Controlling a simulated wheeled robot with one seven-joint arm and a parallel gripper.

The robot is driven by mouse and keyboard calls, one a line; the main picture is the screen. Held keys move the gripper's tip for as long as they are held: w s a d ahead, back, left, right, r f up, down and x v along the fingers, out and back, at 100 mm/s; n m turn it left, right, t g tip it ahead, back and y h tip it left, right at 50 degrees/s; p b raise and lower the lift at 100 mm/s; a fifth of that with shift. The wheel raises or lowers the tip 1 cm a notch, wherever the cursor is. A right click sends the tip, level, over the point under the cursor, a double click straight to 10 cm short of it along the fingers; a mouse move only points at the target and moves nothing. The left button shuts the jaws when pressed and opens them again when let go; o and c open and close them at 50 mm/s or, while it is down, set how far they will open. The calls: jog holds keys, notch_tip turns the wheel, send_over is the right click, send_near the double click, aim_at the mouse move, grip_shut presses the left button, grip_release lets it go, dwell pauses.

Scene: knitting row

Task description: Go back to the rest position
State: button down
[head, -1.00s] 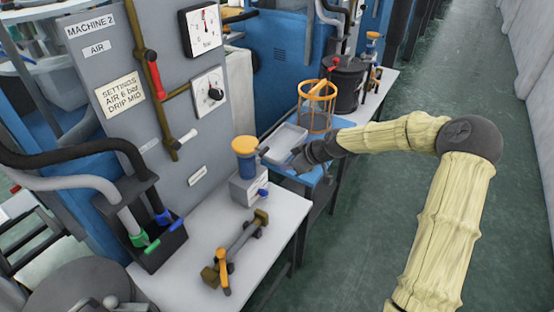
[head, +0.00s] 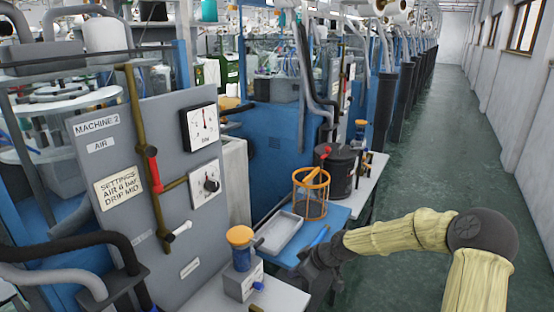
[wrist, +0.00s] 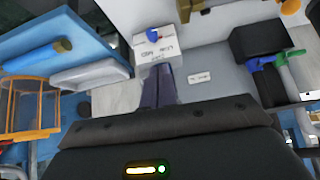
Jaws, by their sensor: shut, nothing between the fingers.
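My gripper (head: 316,275) is at the lower middle of the head view, in front of the near edge of the blue table (head: 335,222). In the wrist view its dark fingers (wrist: 158,88) are together with nothing between them. My arm reaches in from the lower right over the aisle. The gripper hangs in the air, to the right of the white box with the yellow-capped bowl (head: 240,255).
A white tray (head: 280,232) and an orange wire cage (head: 311,195) stand on the blue table, a dark pot (head: 338,172) behind. The grey MACHINE 2 panel (head: 130,180) with gauges is at left. The green aisle floor (head: 440,150) at right is clear.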

jog(key=s+d+r+m+h+p, duration=0.3)
jog(key=s+r, duration=0.6)
jog(key=s, duration=0.3)
jog(key=s+d+r+m+g+h+p, duration=0.1)
jog(key=s+d+r+m+h+p, duration=0.2)
jog(key=s, duration=1)
notch_tip(320, 180, up, 6)
jog(key=d+m+p, duration=0.2)
jog(key=m+p, duration=0.2)
jog(key=m, duration=0.1)
jog(key=shift+s+d+f+g+h, duration=0.15)
jog(key=shift+s+d+g+h, duration=0.15)
jog(key=shift+h, duration=0.1)
jog(key=shift+w, duration=0.1)
jog(key=shift+a, duration=0.1)
